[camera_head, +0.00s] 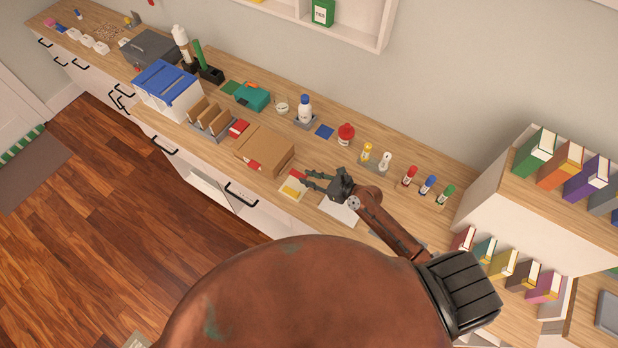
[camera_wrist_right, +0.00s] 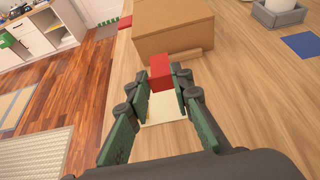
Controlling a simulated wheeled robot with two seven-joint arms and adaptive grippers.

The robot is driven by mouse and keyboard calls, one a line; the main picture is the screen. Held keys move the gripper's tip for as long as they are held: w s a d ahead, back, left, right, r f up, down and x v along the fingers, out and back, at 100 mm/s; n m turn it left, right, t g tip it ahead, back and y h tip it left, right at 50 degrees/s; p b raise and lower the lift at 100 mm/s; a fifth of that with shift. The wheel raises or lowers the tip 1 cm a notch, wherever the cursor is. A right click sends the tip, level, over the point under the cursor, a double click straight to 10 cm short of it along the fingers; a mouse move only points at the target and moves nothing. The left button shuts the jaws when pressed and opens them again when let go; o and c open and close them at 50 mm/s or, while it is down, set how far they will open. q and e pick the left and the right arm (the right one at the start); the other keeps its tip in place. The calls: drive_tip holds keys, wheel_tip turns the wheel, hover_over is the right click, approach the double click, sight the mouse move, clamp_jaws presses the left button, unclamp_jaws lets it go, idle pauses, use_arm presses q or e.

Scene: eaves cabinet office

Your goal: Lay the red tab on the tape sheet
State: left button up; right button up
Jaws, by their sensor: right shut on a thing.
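My right gripper (camera_head: 314,181) is shut on the red tab (camera_head: 298,174). In the right wrist view the tab (camera_wrist_right: 160,72) sits between the tips of the green-padded fingers (camera_wrist_right: 165,92). The pale tape sheet (camera_head: 284,194), with a yellow patch on it, lies on the wooden counter near its front edge. The tab is over the far part of the sheet in the head view. In the wrist view the sheet (camera_wrist_right: 164,108) shows between the fingers, below the tab. Whether the tab touches the sheet I cannot tell. My left gripper is not in view.
A cardboard box (camera_head: 266,146) stands just left of the sheet. A white paper (camera_head: 338,209) lies right of it, under my right gripper. Bottles and a blue square (camera_head: 324,131) are farther back. Several small bottles stand to the right. The counter's front edge is close to the sheet.

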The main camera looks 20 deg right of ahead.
sight(309, 188)
wheel_tip(309, 188, down, 3)
drive_tip(key=shift+r+b, duration=0.1)
drive_tip(key=shift+b, duration=1.1)
drive_tip(key=shift+f+b, duration=0.95)
drive_tip(key=shift+f, duration=0.45)
drive_tip(key=o, duration=0.8)
drive_tip(key=shift+c, duration=0.2)
drive_tip(key=shift+o, duration=0.4)
drive_tip(key=shift+o, duration=1.1)
